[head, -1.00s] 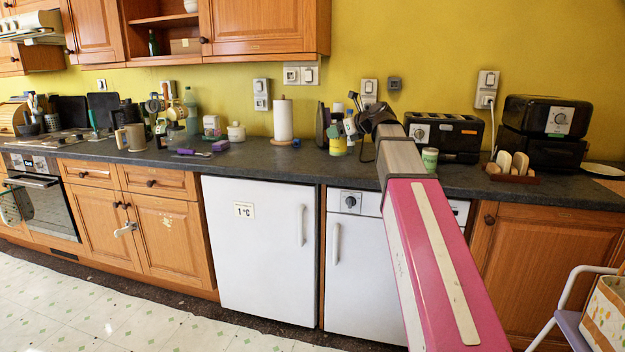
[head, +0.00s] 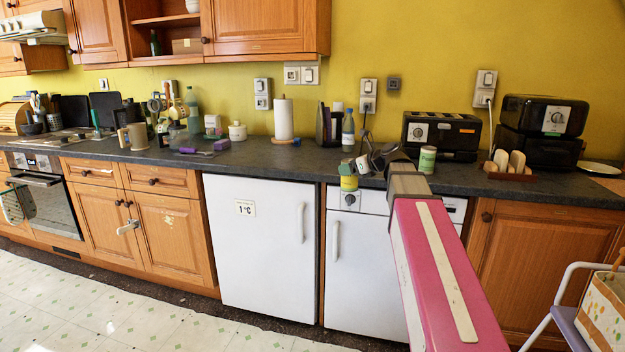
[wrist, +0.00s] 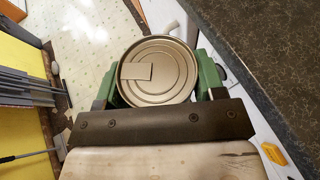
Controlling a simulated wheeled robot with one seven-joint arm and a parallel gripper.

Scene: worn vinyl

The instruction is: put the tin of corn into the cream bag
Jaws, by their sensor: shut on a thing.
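The tin of corn (head: 349,182), yellow with a green band, is held upright in my gripper (head: 348,168). It appears at the counter's front edge, above the white appliance door. In the wrist view the tin's round metal lid (wrist: 158,72) faces the camera, between the green fingers of my gripper (wrist: 165,82), which are shut on its sides. The cream bag (head: 606,318), with an orange and green pattern, sits on a chair at the lower right, partly cut off by the picture edge. Its opening is mostly out of view. My gripper is well to its left.
Another tin (head: 427,160), pale with green, stands on the dark counter (head: 470,180) near the toaster (head: 440,134). A bottle (head: 347,130) stands behind my gripper. The chair's white frame (head: 560,290) rises beside the bag. The floor at left is clear.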

